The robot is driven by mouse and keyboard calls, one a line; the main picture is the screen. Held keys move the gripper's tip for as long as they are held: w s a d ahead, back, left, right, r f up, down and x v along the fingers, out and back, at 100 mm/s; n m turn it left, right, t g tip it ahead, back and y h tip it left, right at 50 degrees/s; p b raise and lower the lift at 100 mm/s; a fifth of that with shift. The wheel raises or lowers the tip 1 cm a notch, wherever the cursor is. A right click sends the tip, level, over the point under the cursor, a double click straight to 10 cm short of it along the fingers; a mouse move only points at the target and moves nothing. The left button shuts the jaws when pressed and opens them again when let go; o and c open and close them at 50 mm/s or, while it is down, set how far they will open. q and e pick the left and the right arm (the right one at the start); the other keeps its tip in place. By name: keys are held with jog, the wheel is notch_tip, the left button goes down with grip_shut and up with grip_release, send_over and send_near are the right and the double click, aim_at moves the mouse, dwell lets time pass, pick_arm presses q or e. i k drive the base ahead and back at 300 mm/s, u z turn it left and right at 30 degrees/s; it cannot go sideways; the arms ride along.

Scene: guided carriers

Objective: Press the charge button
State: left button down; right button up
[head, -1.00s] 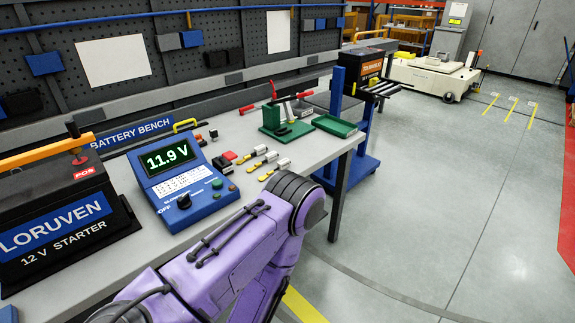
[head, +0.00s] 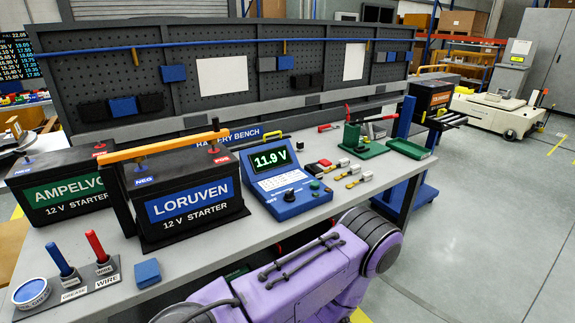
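A blue bench unit (head: 284,206) with a slanted panel stands on the grey bench near the middle of the view. Its lit screen (head: 270,159) reads 11.9 V in green. A round green button (head: 315,184) sits on the right of its lower panel, and a black knob (head: 289,195) is to its left. The button labels are too small to read, so I cannot tell which one is marked charge. A purple arm of mine crosses the lower right, in front of the bench. Neither of my grippers shows.
The LORUVEN battery (head: 188,206) stands directly left of the unit, with the AMPELVO battery (head: 66,190) further left. Small clamps (head: 354,170) and a green tray (head: 409,148) lie to the right. A blue block (head: 147,272) lies on the front edge.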

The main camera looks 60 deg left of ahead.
aim_at(314, 184)
jog(key=k, duration=0.1)
jog(key=u, duration=1.2)
